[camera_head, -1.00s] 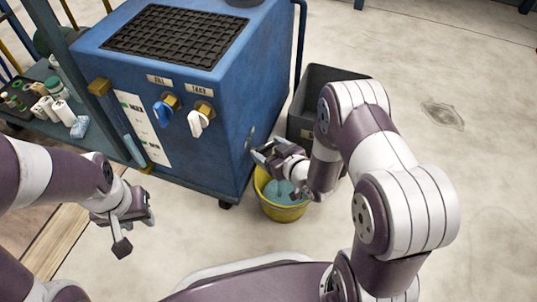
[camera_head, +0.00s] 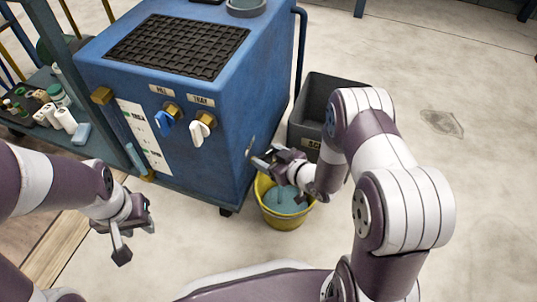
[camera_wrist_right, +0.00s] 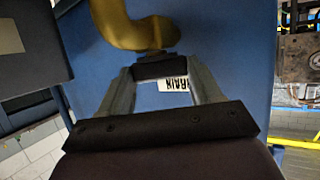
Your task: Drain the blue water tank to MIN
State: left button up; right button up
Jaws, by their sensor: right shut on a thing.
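The blue water tank (camera_head: 205,150) stands in the upper middle of the head view. On its front are a blue fill valve handle (camera_head: 164,122), a white tray valve handle (camera_head: 198,133) and a slanted sight tube (camera_head: 136,158) beside a white scale (camera_head: 145,135). Blue shows in the tube's lower part; the exact level is hard to read. My right gripper (camera_head: 262,161) is at the tank's right side. In the wrist view it (camera_wrist_right: 160,68) is shut on a dark drain handle below a brass drain pipe (camera_wrist_right: 140,30), by a DRAIN label (camera_wrist_right: 173,84). My left gripper (camera_head: 135,235) hangs open and empty.
A yellow bucket (camera_head: 283,222) holding bluish water stands on the floor below my right gripper. A dark grey bin (camera_head: 309,105) stands behind it. A shelf with several bottles (camera_head: 62,116) is at the left. The floor at the right is clear.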

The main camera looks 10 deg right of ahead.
jog(key=n+g+y+p, duration=0.2)
jog(key=n, duration=0.1)
jog(key=shift+w+d+r+y, duration=0.1)
jog(key=shift+d+y, duration=0.1)
jog(key=shift+y, duration=0.2)
jog(key=shift+w+n+g+y+p, duration=0.1)
jog(key=shift+n+g+y+p, duration=0.65)
jog(key=shift+n+g, duration=0.35)
jog(key=shift+d, duration=0.1)
jog(key=o, duration=0.8)
